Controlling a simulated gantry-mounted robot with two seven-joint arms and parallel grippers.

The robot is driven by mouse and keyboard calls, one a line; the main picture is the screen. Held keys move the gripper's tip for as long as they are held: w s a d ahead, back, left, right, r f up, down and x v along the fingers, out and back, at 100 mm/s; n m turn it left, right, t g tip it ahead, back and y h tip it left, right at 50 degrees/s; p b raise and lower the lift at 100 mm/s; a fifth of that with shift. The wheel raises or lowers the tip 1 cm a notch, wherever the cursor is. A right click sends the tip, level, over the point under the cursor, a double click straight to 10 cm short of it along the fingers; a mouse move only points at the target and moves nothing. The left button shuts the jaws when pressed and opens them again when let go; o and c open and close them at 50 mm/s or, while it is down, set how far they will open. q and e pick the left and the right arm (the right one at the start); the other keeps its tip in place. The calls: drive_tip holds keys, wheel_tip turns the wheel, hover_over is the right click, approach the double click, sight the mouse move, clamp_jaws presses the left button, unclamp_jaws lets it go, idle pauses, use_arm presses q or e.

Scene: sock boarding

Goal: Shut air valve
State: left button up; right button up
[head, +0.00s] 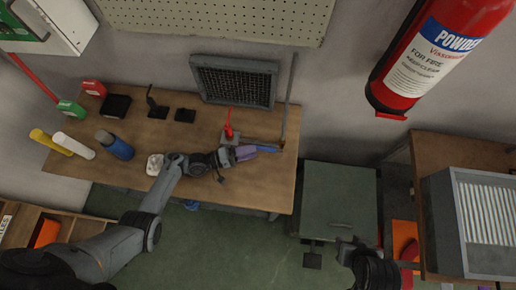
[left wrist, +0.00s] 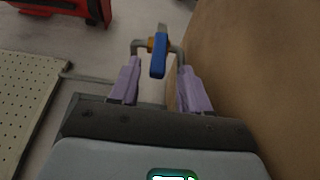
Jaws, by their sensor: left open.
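The air valve has a blue lever handle (head: 267,149), near the right edge of the wooden bench by a thin grey upright pipe (head: 289,95). In the left wrist view the blue handle (left wrist: 158,56) stands roughly along the view, with a brass-coloured part (left wrist: 150,44) behind it and grey bent pipe to both sides. My left gripper (head: 252,152) has purple fingers, which are open. In the left wrist view the left gripper (left wrist: 158,80) has the handle just ahead, in the gap between its fingertips; contact cannot be seen. My right arm's end (head: 350,250) is at lower right, its jaws unclear.
The wooden bench (head: 130,165) holds a red item (head: 229,122), a dark grille panel (head: 235,82), a blue cylinder (head: 115,145) and small boxes. A fire extinguisher (head: 436,55) hangs at upper right. A dark green cabinet (head: 338,195) stands right of the bench.

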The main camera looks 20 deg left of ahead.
use_arm(q)
drive_tip(key=shift+v, duration=1.05)
